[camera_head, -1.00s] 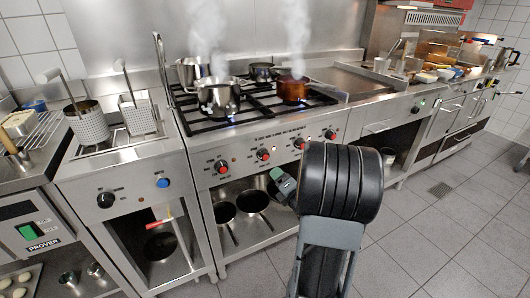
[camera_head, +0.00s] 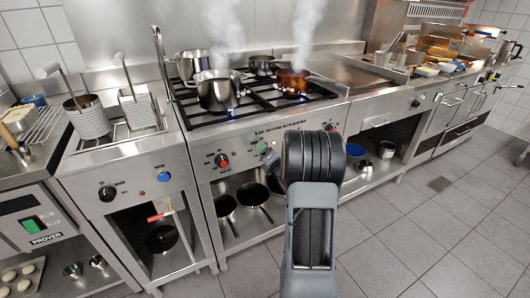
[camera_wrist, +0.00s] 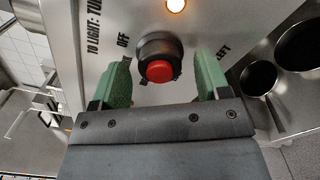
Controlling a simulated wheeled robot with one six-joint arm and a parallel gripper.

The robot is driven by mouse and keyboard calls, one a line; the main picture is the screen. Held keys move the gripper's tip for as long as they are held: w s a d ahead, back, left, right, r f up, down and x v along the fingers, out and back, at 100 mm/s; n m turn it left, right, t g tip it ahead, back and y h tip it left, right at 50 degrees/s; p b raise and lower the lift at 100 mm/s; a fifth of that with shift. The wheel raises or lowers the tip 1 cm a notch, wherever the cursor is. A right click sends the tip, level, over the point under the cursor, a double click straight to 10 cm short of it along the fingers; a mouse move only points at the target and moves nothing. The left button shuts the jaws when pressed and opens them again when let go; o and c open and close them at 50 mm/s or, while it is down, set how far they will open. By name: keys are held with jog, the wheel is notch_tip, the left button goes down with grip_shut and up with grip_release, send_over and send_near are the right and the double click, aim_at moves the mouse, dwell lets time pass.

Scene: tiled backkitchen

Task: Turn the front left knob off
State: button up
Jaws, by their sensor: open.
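A black knob with a red centre (camera_wrist: 159,70) sits on the steel stove panel in the wrist view. My gripper (camera_wrist: 164,62) is open, with one green finger on each side of the knob, apart from it as far as I can see. Print beside the knob reads "OFF", and a partly hidden label ends in "LEFT". In the head view my gripper (camera_head: 264,151) is at the stove front, hiding the middle knobs. A leftmost red-centred knob (camera_head: 222,160) and a rightmost knob (camera_head: 330,127) stay visible.
A steaming steel pot (camera_head: 217,92) stands over a blue flame at the front left. A copper pot (camera_head: 292,82) steams at the right. Pans (camera_head: 252,195) sit on the open shelf below. An orange light (camera_wrist: 176,5) glows near the knob.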

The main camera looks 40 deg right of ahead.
jog(key=shift+w, duration=0.45)
jog(key=shift+c, duration=0.3)
jog(key=c, duration=0.9)
jog(key=shift+o, duration=0.2)
